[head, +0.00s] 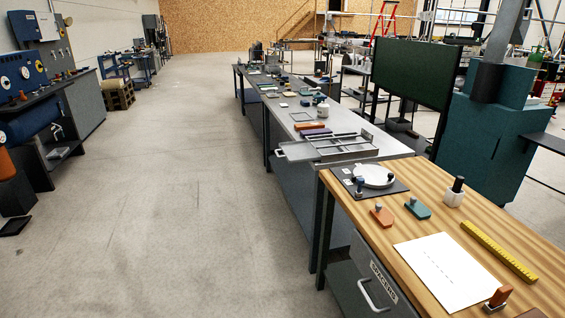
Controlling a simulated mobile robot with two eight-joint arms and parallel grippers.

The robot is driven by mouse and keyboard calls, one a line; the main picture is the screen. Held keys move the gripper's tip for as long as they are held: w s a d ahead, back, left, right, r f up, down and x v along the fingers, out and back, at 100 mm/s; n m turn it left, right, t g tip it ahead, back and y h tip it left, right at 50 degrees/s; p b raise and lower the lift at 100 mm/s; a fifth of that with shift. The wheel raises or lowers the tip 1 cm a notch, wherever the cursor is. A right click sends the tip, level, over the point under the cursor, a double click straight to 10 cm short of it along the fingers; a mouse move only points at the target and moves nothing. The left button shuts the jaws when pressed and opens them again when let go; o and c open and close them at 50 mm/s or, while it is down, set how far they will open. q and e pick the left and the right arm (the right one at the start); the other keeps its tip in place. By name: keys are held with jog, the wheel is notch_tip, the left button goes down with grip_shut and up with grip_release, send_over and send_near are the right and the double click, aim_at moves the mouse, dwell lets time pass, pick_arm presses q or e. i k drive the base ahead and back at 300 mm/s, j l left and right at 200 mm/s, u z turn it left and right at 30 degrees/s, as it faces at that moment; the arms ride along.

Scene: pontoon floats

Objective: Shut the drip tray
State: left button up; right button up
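What looks like the drip tray (294,151) is a flat grey piece at the left end of a low grey metal frame (345,154) on the long grey workbench. It sticks out past the bench's left edge, over the aisle, and so appears pulled out. The frame is divided by thin bars. Its details are small at this distance. Neither of my grippers shows in the head view, and nothing touches the tray.
A wooden-topped bench (464,226) with a white sheet (445,270), a yellow strip (499,251) and small blocks stands at the front right. Its drawer (361,285) has a handle facing the aisle. The concrete floor (165,190) on the left is clear.

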aim_at(294, 152)
jog(key=i+j+z, duration=0.1)
jog(key=i+z, duration=0.3)
jog(key=i+j+z, duration=0.7)
jog(key=i+l, duration=0.05)
